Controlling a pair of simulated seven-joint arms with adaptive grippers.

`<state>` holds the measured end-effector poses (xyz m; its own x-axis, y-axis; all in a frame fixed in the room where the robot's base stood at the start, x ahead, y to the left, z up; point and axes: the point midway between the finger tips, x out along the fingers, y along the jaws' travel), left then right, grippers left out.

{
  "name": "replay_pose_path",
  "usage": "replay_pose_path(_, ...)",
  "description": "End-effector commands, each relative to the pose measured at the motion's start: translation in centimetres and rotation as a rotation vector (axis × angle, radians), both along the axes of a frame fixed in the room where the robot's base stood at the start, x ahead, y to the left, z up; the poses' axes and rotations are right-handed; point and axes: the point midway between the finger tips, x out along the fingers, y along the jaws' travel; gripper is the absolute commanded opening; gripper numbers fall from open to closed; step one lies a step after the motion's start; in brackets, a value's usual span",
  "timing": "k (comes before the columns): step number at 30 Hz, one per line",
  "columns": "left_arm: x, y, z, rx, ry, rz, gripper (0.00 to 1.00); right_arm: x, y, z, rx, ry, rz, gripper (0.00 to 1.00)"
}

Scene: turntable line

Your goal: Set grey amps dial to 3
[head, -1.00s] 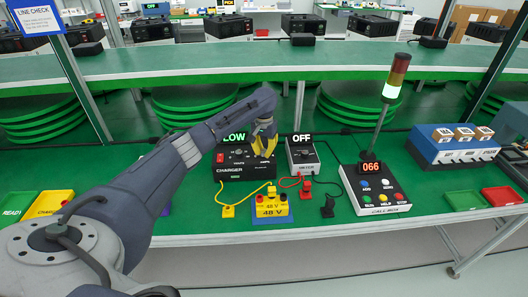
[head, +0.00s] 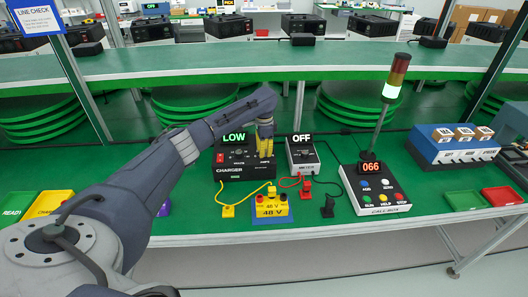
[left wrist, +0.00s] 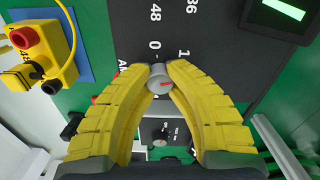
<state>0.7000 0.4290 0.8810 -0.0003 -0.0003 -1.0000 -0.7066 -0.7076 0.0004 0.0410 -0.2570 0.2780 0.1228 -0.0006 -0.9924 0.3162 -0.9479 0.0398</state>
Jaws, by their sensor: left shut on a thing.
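The black charger (head: 232,173) stands on the green table, with a lit LOW sign on top. My left gripper (head: 266,156) points down over the right part of its panel, where it hides the amps dial in the head view. In the left wrist view, the small grey dial (left wrist: 160,78) sits between the yellow fingertips of my left gripper (left wrist: 160,80), which are shut on it. A red mark shows on the dial. Printed numbers stand around it, partly covered by the fingers, and I cannot tell the setting. My right gripper is not in view.
A yellow 48 V battery block (head: 272,208) with cables stands in front of the charger. The grey meter (head: 302,157), with an OFF sign, is close on the right. The call box (head: 375,190) with its light tower stands further right.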

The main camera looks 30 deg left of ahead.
Motion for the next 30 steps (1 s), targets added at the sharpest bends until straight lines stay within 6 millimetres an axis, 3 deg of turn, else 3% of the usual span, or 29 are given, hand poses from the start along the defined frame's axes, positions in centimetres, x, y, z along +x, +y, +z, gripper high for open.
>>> replay_pose_path(30, 0.01, 0.03, 0.03, 0.000, -0.001, -0.934, 0.00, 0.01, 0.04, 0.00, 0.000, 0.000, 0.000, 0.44)
